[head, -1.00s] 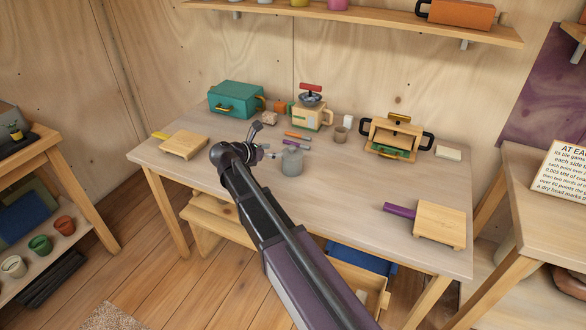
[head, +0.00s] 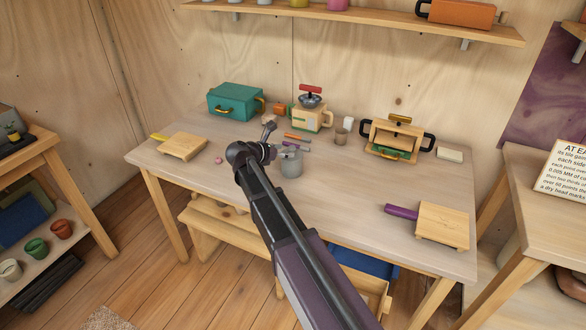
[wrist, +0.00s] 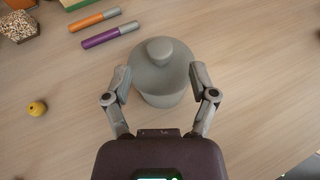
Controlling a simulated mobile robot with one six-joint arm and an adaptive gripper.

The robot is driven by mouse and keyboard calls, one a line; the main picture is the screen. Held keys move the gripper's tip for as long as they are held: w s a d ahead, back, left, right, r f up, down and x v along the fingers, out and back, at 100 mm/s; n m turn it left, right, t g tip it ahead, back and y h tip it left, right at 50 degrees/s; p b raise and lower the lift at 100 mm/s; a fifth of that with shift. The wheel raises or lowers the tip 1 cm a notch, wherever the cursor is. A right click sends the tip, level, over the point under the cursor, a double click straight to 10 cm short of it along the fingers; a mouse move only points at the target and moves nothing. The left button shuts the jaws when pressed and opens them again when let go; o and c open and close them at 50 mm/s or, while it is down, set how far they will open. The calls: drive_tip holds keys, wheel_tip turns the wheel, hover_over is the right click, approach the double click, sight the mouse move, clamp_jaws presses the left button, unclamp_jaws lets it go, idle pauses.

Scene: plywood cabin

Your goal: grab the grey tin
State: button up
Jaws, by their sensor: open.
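The grey tin (head: 291,164) stands upright on the wooden table, near its middle. In the wrist view the tin (wrist: 162,78) shows its round lid with a knob on top. My gripper (wrist: 160,82) is open, with one finger on each side of the tin; I cannot tell whether either finger touches it. In the head view my gripper (head: 276,146) is at the tin's upper left, and my arm partly covers that area.
An orange marker (wrist: 94,21) and a purple marker (wrist: 110,34) lie behind the tin. A small yellow bead (wrist: 37,108) lies to the left.

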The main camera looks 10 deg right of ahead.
sight(292, 150)
drive_tip(key=shift+b+x, duration=0.6)
drive_tip(key=shift+x, duration=1.35)
clamp_jaws()
